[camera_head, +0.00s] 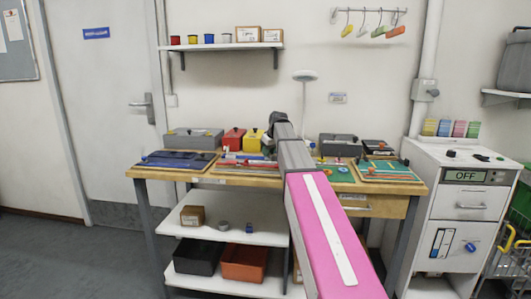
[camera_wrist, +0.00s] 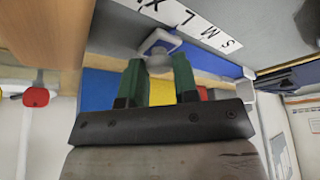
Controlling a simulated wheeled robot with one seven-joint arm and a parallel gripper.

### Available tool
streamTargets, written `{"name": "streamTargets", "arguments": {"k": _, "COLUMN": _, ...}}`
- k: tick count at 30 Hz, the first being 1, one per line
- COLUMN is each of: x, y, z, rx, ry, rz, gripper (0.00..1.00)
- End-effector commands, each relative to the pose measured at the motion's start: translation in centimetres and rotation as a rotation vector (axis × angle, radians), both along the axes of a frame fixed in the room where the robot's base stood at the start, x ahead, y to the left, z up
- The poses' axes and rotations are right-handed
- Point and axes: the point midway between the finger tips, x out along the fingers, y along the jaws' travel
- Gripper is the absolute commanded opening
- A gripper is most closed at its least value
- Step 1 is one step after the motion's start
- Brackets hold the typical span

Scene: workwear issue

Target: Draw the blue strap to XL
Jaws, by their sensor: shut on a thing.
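In the wrist view my gripper (camera_wrist: 157,68) has its two green fingers closed around a rounded grey-white knob (camera_wrist: 159,61). The knob joins a white end piece (camera_wrist: 160,40). The blue strap (camera_wrist: 211,57) runs from beside this piece toward the right, under a white size scale (camera_wrist: 200,28). The scale shows S, M, L and part of an X; the rest is cut off by the frame's top edge. The white end piece lies near the L and X side of the scale. In the head view my arm hides the gripper and most of the strap.
The workbench (camera_head: 230,180) carries a dark blue board (camera_head: 175,160) on the left, green boards (camera_head: 390,170) on the right, and red (camera_head: 233,139) and yellow (camera_head: 252,140) boxes behind. A cabinet (camera_head: 460,200) marked OFF stands right of the bench.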

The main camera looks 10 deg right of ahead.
Motion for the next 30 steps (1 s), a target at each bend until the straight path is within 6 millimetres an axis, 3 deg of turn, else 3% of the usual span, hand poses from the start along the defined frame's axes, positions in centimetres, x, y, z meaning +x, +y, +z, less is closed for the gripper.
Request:
{"name": "streamTargets", "arguments": {"k": 3, "x": 0.0, "y": 0.0, "z": 0.0, "rx": 0.0, "ry": 0.0, "rz": 0.001, "gripper": 0.0}}
{"name": "streamTargets", "arguments": {"k": 4, "x": 0.0, "y": 0.0, "z": 0.0, "rx": 0.0, "ry": 0.0, "rz": 0.001, "gripper": 0.38}}
{"name": "streamTargets", "arguments": {"k": 6, "x": 0.0, "y": 0.0, "z": 0.0, "rx": 0.0, "ry": 0.0, "rz": 0.001, "gripper": 0.55}}
{"name": "streamTargets", "arguments": {"k": 17, "x": -0.1, "y": -0.1, "z": 0.5, "rx": 0.0, "ry": -0.001, "rz": 0.0, "gripper": 0.55}}
{"name": "streamTargets", "arguments": {"k": 30, "x": -2.6, "y": -1.3, "z": 7.0, "rx": 0.0, "ry": -0.001, "rz": 0.0, "gripper": 0.55}}
